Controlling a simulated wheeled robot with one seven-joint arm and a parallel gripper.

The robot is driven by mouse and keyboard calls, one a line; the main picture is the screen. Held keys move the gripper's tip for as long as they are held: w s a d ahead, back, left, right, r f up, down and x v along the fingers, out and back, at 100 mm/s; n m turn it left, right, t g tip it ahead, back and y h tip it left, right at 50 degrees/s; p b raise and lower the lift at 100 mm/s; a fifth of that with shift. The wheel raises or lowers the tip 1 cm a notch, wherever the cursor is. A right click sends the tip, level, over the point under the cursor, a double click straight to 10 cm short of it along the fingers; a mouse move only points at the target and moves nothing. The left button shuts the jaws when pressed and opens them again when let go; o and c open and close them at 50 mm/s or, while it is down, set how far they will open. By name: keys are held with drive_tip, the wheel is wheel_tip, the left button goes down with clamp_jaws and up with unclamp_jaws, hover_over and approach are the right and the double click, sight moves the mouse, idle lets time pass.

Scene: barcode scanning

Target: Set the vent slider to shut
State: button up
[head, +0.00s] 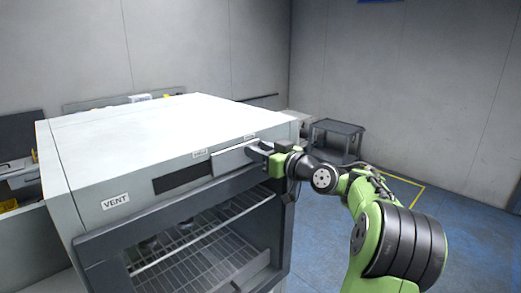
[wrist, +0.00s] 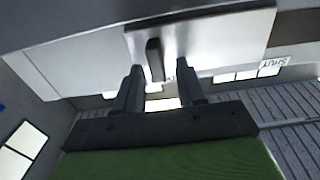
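The vent slider is a pale plate (head: 236,157) on the front of a grey cabinet, at the right of a dark slot (head: 182,178). In the wrist view the plate (wrist: 215,42) carries a dark upright knob (wrist: 154,58). My gripper (head: 262,150) is at the plate's right end. In the wrist view my gripper (wrist: 160,75) has its two fingers apart, one on each side of the knob, with gaps visible. The SHUT label (wrist: 274,62) appears upside down there, on the dark slot's side. A VENT label (head: 116,201) is at the cabinet's left.
The cabinet's white top (head: 150,128) is clear. Below the slider is an opening with wire racks (head: 205,255) behind a dark frame. A dark cart (head: 337,130) stands behind, and open blue floor (head: 315,235) lies at the right.

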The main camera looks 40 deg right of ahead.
clamp_jaws()
drive_tip(key=a+b, duration=0.3)
drive_tip(key=a, duration=0.2)
drive_tip(key=a+b, duration=0.3)
drive_tip(key=a, duration=0.1)
drive_tip(key=a+b, duration=0.3)
drive_tip(key=a, duration=0.2)
drive_tip(key=shift+s+a+f, duration=0.15)
drive_tip(key=shift+s+a, duration=0.1)
drive_tip(key=shift+a, duration=0.4)
drive_tip(key=shift+o, duration=0.4)
unclamp_jaws()
drive_tip(key=shift+a, duration=0.2)
drive_tip(key=shift+d, duration=0.1)
